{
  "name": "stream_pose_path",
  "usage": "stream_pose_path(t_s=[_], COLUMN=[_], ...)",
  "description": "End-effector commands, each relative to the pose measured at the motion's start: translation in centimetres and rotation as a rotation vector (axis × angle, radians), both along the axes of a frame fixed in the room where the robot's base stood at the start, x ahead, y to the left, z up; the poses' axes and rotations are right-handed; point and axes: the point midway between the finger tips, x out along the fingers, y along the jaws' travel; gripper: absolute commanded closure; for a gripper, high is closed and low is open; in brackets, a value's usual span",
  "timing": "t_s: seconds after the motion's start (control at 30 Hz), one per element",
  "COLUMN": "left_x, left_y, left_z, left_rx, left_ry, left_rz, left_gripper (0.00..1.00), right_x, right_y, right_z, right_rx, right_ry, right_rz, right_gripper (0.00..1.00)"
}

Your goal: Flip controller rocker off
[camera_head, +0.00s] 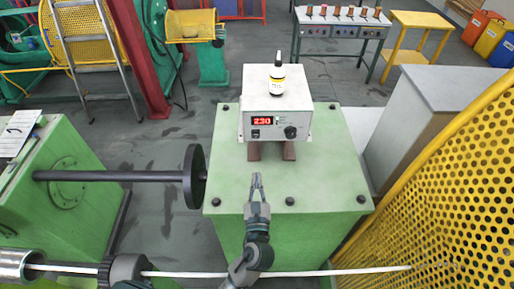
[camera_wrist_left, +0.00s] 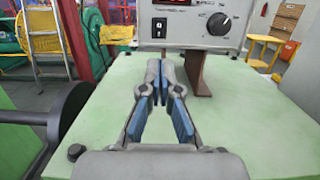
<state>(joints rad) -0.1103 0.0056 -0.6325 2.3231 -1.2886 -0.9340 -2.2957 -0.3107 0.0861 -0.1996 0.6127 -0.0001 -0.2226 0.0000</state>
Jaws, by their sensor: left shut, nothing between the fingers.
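The controller (camera_head: 276,103) is a pale grey box on brown feet on the green machine block. Its front has a red display reading 2.30 (camera_head: 263,121), a black rocker (camera_head: 255,133) at lower left and a black knob (camera_head: 291,132) at right. In the left wrist view the rocker (camera_wrist_left: 159,27) and knob (camera_wrist_left: 219,24) show beyond the fingertips. My left gripper (camera_head: 256,178) is shut and empty, in front of and below the controller, apart from it; its fingertips also show in the left wrist view (camera_wrist_left: 161,65). The rocker's position is too small to tell. My right gripper is not in view.
The green block top (camera_head: 320,185) is clear apart from bolts. A black flanged shaft (camera_head: 195,176) is at left. A yellow perforated guard (camera_head: 450,190) is at right, and a white rod (camera_head: 330,272) crosses the front.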

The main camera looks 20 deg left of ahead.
Motion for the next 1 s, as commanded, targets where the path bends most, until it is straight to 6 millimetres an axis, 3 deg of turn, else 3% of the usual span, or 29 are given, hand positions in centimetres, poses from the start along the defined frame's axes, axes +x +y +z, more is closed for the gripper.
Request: stream_pose_path(t_s=[0.27, 0.63, 0.8, 1.0], left_x=[3.7, 10.8, 12.6, 13.2], left_y=[1.0, 3.0, 3.5, 3.7], left_z=[0.8, 1.8, 2.0, 2.0], left_rx=[0.003, 0.001, 0.001, 0.000], left_ry=[-0.002, 0.000, 0.000, 0.001], left_rz=[0.001, 0.000, -0.001, -0.002], left_gripper=[1.00, 1.00, 1.00, 1.00], right_x=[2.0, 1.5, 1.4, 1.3], right_y=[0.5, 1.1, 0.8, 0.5], right_z=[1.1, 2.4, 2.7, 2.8], right_rx=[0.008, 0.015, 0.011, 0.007], right_ry=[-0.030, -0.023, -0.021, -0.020], right_rz=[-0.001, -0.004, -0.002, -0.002], right_gripper=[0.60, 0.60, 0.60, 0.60])
